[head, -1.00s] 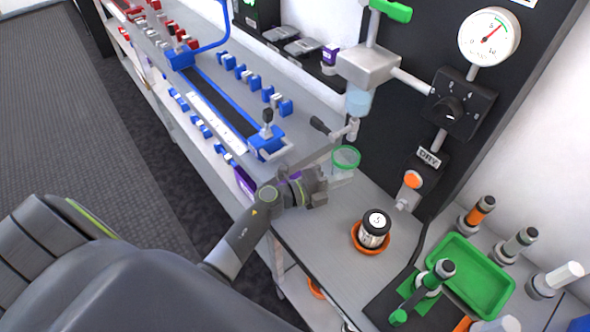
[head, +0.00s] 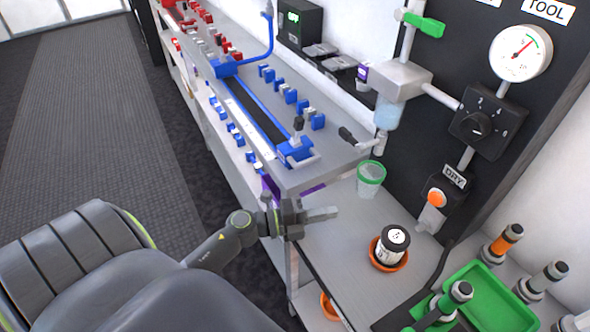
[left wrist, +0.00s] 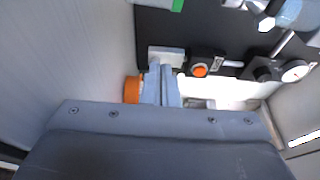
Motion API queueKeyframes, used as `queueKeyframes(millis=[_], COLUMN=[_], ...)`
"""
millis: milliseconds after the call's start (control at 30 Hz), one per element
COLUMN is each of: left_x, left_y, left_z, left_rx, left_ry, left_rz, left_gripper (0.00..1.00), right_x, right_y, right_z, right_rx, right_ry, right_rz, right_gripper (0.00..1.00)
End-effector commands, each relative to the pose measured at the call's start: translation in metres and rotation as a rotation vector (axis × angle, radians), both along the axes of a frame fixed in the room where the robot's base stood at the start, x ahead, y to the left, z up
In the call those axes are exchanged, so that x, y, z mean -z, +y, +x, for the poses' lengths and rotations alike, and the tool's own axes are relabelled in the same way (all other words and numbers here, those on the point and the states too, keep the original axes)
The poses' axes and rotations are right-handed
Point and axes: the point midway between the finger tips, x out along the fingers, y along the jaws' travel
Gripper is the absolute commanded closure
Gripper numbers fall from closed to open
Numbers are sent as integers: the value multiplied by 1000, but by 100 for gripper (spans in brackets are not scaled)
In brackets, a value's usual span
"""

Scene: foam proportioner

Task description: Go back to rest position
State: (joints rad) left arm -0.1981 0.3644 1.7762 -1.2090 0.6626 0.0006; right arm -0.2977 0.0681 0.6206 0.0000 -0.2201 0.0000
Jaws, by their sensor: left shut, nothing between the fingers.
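My left gripper (head: 322,213) is shut and empty in the head view. It is over the front edge of the grey bench, left of a clear cup with a green rim (head: 371,174). The black and white jar (head: 391,245) stands in an orange dish (head: 388,262) to the right of the gripper, apart from it. In the left wrist view the closed fingers (left wrist: 161,85) show in the middle, with an orange thing (left wrist: 132,89) beyond them on the left. My right gripper is in neither view now.
A bench with a blue frame (head: 295,150) and several blue clamps lies behind my left gripper. A black panel holds a gauge (head: 520,53), a dial (head: 482,125) and an orange button (head: 437,198). A green tray (head: 500,300) with upright tools is at right. Open floor (head: 90,130) lies left.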

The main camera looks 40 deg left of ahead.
Motion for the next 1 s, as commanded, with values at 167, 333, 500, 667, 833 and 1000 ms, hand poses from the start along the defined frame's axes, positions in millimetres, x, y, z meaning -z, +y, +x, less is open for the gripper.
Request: queueKeyframes(millis=[167,333,500,667,833,1000], left_x=[4,2,1,0,-3,-16], left_y=[25,39,45,46,47,61], left_z=[-31,-47,-55,-56,-54,-43], left_rx=[2,1,1,0,-26,-209], left_ry=[2,1,1,-1,0,18], left_rz=[5,2,1,1,-17,-138], left_gripper=[100,100,100,100,100,100], right_x=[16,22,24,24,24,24], right_y=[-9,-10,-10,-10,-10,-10], right_z=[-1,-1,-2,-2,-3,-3], right_rx=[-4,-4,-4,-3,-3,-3], right_ry=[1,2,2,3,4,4], right_rz=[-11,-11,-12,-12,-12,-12], right_gripper=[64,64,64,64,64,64])
